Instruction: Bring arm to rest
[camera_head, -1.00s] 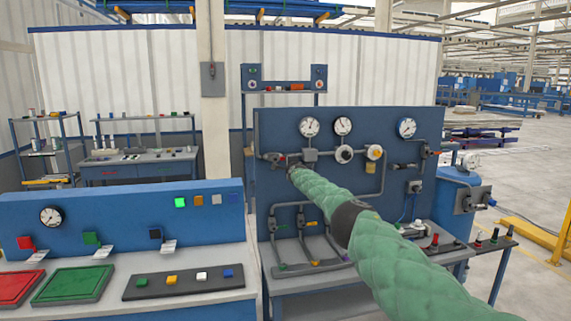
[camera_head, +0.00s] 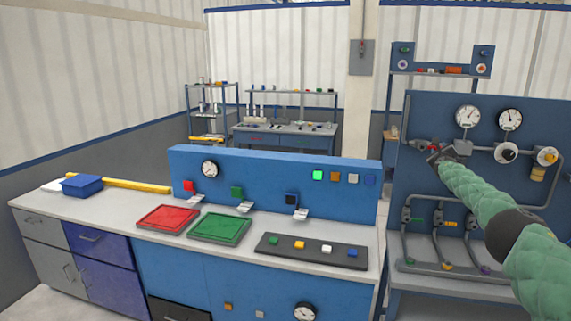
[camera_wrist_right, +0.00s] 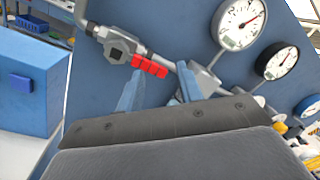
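My right arm in its green padded sleeve reaches in from the right in the head view. My right gripper (camera_head: 437,154) is at the upper left of the blue pipe panel (camera_head: 520,130). In the right wrist view its two blue-grey fingers (camera_wrist_right: 159,80) stand apart with nothing gripped between them. A red valve handle (camera_wrist_right: 149,66) on a grey pipe fitting (camera_wrist_right: 118,48) shows just past the fingertips; I cannot tell whether they touch it. The handle is small in the head view (camera_head: 433,149). My left gripper is not in view.
A workbench (camera_head: 100,210) with a red tray (camera_head: 168,219), a green tray (camera_head: 220,228) and a dark strip of coloured buttons (camera_head: 312,251) stands to the left. Gauges (camera_head: 467,117) and grey pipes (camera_head: 440,265) are fixed on the panel close to my right arm.

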